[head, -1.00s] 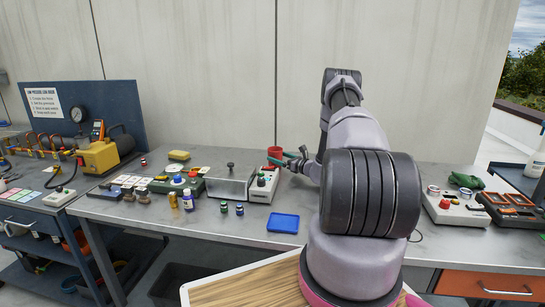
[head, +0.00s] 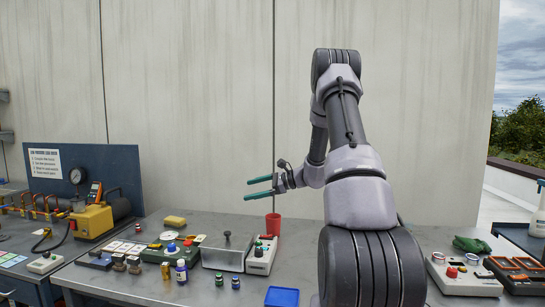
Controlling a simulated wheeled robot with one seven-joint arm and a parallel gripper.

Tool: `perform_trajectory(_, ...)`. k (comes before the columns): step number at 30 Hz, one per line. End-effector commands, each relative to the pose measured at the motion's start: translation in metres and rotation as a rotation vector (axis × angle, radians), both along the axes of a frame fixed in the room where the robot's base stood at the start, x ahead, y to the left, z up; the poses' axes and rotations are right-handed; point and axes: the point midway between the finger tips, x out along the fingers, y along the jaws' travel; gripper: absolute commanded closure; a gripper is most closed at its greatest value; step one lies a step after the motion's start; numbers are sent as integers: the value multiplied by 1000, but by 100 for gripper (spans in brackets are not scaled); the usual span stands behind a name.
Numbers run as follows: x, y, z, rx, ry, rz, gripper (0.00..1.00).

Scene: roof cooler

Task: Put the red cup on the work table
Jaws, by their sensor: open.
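The red cup (head: 273,224) stands upright on the work table (head: 225,291), just behind a grey control box with a green and a red knob. My gripper (head: 258,189) is open and empty, with its two green fingers pointing left. It is raised above the red cup and apart from it, against the wall. The lower part of the cup is partly hidden by the control box.
A blue tray (head: 282,297) lies nearer the front. Small bottles (head: 182,271) and a yellow sponge (head: 175,221) are further left. More devices (head: 462,275) sit at the right.

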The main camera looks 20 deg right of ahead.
Motion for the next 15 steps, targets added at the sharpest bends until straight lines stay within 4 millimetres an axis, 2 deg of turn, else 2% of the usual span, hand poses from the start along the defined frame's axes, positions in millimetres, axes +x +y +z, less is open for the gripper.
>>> perform_trajectory(1,-15,19,25,-70,-25,65,0)
perform_trajectory(6,-76,66,78,-315,-95,263,0)
perform_trajectory(9,-116,86,103,-465,-146,364,0)
perform_trajectory(15,-195,106,140,-774,-272,529,0)
